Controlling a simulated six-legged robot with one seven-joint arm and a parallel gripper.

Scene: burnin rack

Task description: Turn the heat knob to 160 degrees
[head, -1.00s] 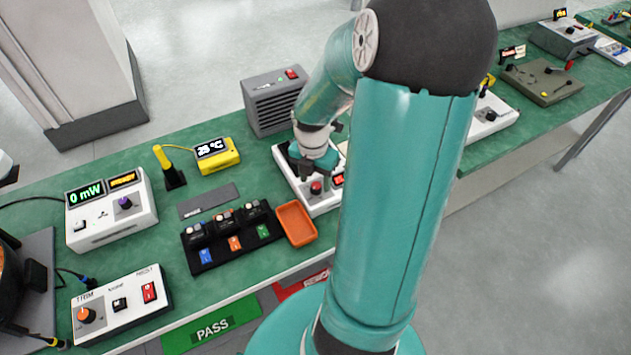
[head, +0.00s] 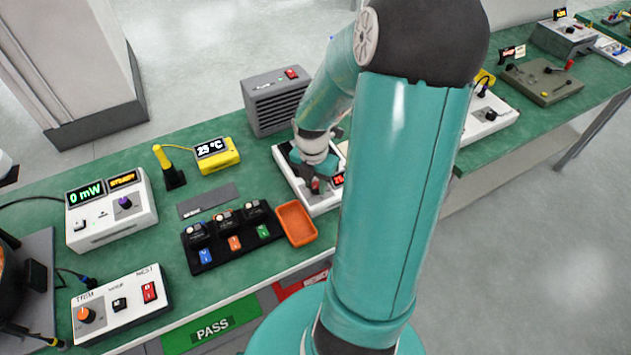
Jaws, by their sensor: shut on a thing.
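The heat knob (head: 315,187) is a small red-topped knob at the front of a white device (head: 322,207) near the middle of the bench. My gripper (head: 314,183) reaches down over this device and is shut on the knob, which shows only partly between the dark fingers. My arm hides the device's right side.
A grey vented box (head: 272,108) stands behind the device. An orange tray (head: 297,223) and a black rack with several coloured tags (head: 207,258) lie to the left.

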